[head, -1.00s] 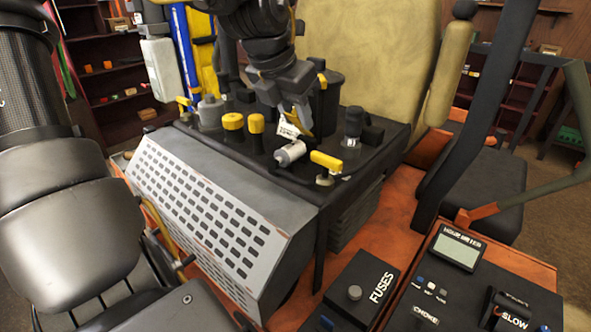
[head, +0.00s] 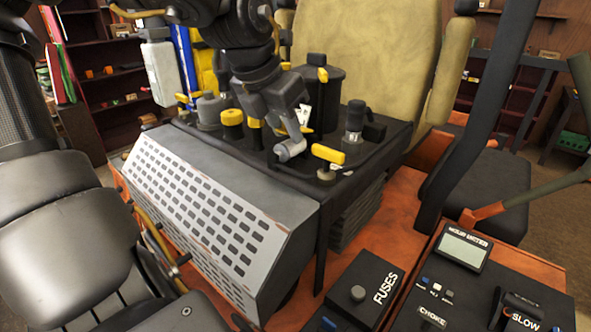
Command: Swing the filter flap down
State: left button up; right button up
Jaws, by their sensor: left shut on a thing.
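My left gripper (head: 287,136) reaches down from the top over the black engine deck (head: 340,172). Its fingers are shut at a small grey-silver cylindrical part (head: 290,150), which they partly cover. A white tag (head: 304,115) shows just right of the fingers. I cannot tell for certain which part is the filter flap; the held part's attachment is hidden behind the gripper. A yellow-handled lever (head: 328,154) stands close to the right of the fingertips. My right gripper is not in view.
Yellow caps (head: 232,118) and a black-topped fitting (head: 355,118) rise from the deck. The slotted grey cover (head: 205,215) slopes down in front. The seat back (head: 365,50) stands behind. A fuses box (head: 360,291) and hour-meter panel (head: 462,247) are at lower right.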

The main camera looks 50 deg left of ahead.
pick_arm(q)
jog(key=shift+f, duration=0.1)
jog(key=shift+s+f+b, duration=0.35)
jog(key=shift+f+b, duration=0.4)
jog(key=shift+b, duration=0.1)
jog(key=shift+o, duration=0.4)
jog(key=shift+s+d+f, duration=0.15)
jog(key=shift+s+f, duration=0.1)
jog(key=shift+s, duration=0.1)
jog(key=o, duration=0.7)
jog(key=shift+w+r, duration=0.1)
jog(key=shift+w, duration=0.1)
jog(key=shift+r, duration=0.1)
notch_tip(320, 180, up, 7)
jog(key=p, duration=0.5)
